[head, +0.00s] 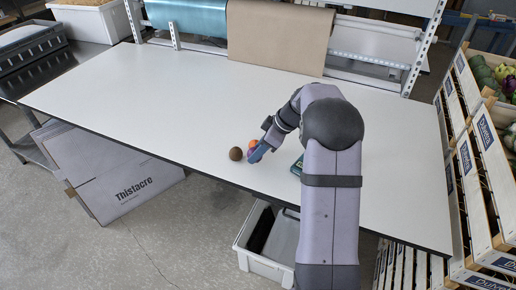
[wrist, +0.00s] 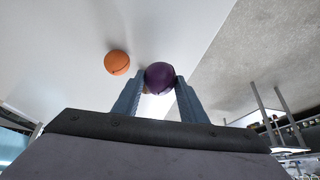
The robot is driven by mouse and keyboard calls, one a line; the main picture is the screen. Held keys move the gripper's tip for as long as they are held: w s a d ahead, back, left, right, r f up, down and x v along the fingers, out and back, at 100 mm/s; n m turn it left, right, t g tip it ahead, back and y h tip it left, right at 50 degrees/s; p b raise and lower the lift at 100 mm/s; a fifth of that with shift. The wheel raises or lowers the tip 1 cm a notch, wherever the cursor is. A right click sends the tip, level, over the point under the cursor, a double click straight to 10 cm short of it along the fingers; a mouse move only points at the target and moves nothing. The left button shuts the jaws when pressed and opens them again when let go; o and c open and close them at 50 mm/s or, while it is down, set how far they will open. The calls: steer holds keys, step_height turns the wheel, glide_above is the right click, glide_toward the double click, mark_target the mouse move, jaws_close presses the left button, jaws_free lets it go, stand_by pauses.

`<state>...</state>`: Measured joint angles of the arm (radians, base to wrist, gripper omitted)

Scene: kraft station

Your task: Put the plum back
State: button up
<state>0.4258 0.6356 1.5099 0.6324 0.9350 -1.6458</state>
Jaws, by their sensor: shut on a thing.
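The plum (wrist: 160,77) is a dark purple ball held between the two blue fingers of my gripper (wrist: 160,92) in the wrist view. In the head view only a small bit of purple shows by my gripper (head: 254,153), near the front edge of the white table (head: 150,105). My gripper is shut on the plum. I cannot tell whether the plum touches the table.
A brown ball (head: 236,154) lies just left of my gripper, and an orange ball (head: 253,144) is close behind. A teal item (head: 297,166) is partly hidden by my arm. A grey bin (head: 259,262) stands below the front edge. The table's left side is clear.

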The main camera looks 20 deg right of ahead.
step_height(320, 180, down, 2)
steer(key=shift+f+b, duration=0.25)
steer(key=shift+b, duration=0.4)
steer(key=shift+f+b, duration=0.35)
steer(key=shift+b, duration=0.15)
steer(key=shift+f+b, duration=0.75)
steer(key=shift+b, duration=1.1)
stand_by(1.9)
steer(key=o, duration=1.2)
steer(key=shift+o, duration=0.2)
steer(key=shift+r, duration=0.1)
steer(key=shift+r+p, duration=2.2)
steer(key=shift+r, duration=1.7)
